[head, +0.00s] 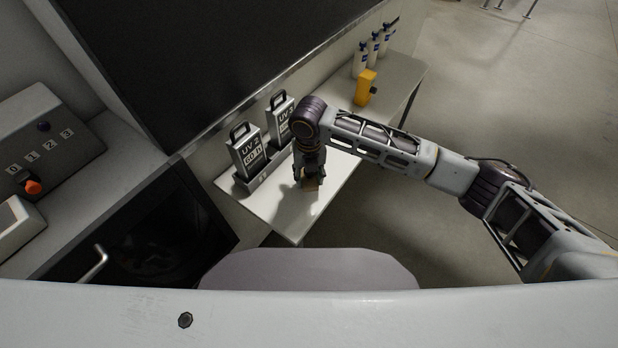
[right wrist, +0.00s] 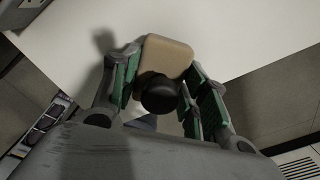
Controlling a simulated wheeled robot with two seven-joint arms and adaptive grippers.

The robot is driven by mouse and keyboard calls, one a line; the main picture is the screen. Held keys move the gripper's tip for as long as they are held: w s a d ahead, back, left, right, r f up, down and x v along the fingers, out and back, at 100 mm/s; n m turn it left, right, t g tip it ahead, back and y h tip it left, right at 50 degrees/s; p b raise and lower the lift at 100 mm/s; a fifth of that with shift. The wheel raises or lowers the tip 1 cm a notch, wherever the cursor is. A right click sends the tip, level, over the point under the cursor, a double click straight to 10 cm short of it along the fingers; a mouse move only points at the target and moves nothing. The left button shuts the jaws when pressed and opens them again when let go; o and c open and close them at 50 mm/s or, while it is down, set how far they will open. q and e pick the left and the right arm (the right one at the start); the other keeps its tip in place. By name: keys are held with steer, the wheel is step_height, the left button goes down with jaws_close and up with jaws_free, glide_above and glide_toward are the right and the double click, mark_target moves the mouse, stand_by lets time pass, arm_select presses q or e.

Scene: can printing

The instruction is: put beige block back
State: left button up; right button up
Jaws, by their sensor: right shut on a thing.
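The beige block (right wrist: 166,54) shows in the right wrist view between the two green-padded fingers, with a dark round knob (right wrist: 158,95) on it. My right gripper (right wrist: 165,85) is shut on it. In the head view my right gripper (head: 309,178) points down over the white shelf table (head: 275,207), and a small part of the block (head: 312,185) shows below the fingers. I cannot tell whether the block touches the table. My left gripper is not in view.
Two metal canisters marked UV 2 (head: 249,152) and UV 3 (head: 279,113) stand behind my right gripper. A yellow-orange device (head: 365,87) and several white bottles (head: 361,60) stand farther back. The table's near end is clear. A control box (head: 45,145) is at left.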

steer(key=shift+f, duration=1.1)
steer(key=shift+f, duration=0.1)
steer(key=o, duration=1)
steer(key=shift+r+b, duration=0.45)
steer(key=shift+r, duration=5.7)
